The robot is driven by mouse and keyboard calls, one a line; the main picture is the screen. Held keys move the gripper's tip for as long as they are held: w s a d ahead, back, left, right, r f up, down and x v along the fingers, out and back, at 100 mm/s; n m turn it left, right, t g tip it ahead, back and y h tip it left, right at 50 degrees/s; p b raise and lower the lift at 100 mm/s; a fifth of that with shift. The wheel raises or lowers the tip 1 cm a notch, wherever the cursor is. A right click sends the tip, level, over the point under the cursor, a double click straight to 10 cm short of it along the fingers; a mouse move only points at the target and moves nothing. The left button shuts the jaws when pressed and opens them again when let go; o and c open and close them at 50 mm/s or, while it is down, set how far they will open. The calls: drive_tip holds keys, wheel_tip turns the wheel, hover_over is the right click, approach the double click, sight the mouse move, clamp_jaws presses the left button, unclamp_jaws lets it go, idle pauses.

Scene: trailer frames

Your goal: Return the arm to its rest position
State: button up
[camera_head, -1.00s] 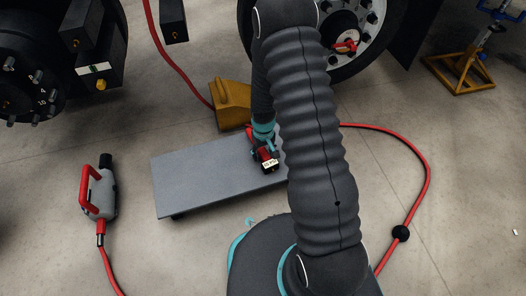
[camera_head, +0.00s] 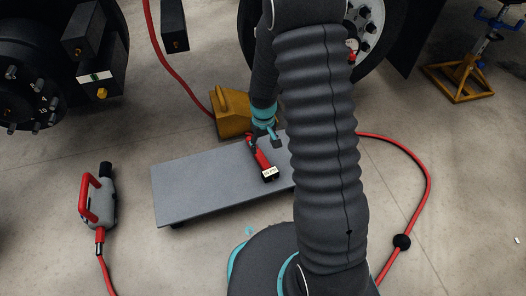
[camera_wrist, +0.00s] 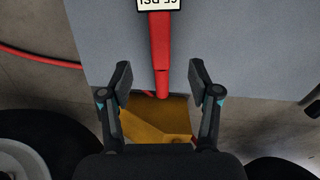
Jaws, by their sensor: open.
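My gripper (camera_wrist: 160,85) is open and empty in the wrist view, its two fingers spread wide. In the head view my gripper (camera_head: 268,138) is above the far right part of the grey low platform (camera_head: 195,185). A red tool with a white label (camera_head: 262,160) lies on the platform, just below and in front of the gripper. In the wrist view the red tool (camera_wrist: 160,50) lies beyond the fingertips, pointing away, its label at the top edge and partly cut off. My arm hides the platform's right end in the head view.
A yellow wheel chock (camera_head: 231,110) stands behind the platform by the tyre. A grey and red tool (camera_head: 98,198) lies on the floor at left with a red hose. Another red hose (camera_head: 425,180) curves at right. A yellow jack stand (camera_head: 460,80) stands far right.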

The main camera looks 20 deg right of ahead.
drive_tip(key=shift+r, duration=0.85)
drive_tip(key=s+r+t+p, duration=0.2)
drive_tip(key=s+r, duration=0.5)
drive_tip(key=r, duration=0.7)
drive_tip(key=s+r+m+t+p, duration=0.1)
drive_tip(key=s+r+p, duration=0.4)
drive_tip(key=r, duration=0.9)
drive_tip(key=s+r+m+t+p, duration=0.1)
drive_tip(key=s+r+t+p, duration=0.1)
drive_tip(key=s+r, duration=0.9)
wheel_tip(320, 180, up, 3)
drive_tip(key=shift+a+r+t+p, duration=0.15)
drive_tip(key=shift+t+p, duration=0.15)
drive_tip(key=shift+p, duration=0.55)
